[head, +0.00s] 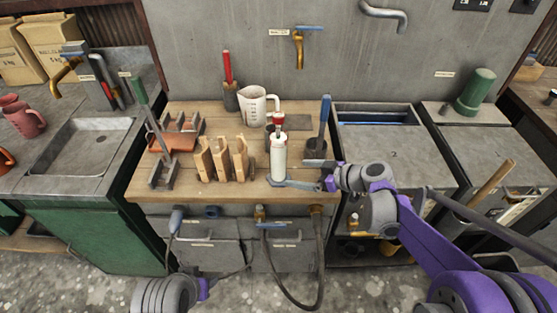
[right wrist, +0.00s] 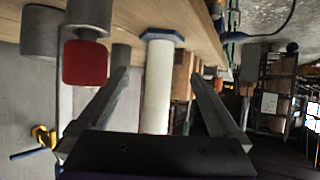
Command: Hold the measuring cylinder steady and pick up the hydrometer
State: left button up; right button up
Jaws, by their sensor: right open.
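The white measuring cylinder (head: 278,158) stands upright near the front edge of the wooden bench top. My left gripper is out of view.
A white jug (head: 256,104) stands behind the cylinder. Wooden holders (head: 222,160) stand to its left, and a dark pot with a blue-handled tool (head: 324,118) to its right. A brass tap (head: 298,50) is on the wall behind. Hoses (head: 315,270) hang below the bench front.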

aim_at(286, 172)
jog(key=b+x, duration=0.2)
jog(key=x, duration=0.6)
jog(key=shift+w+a+f, duration=0.1)
jog(key=shift+a, duration=0.05)
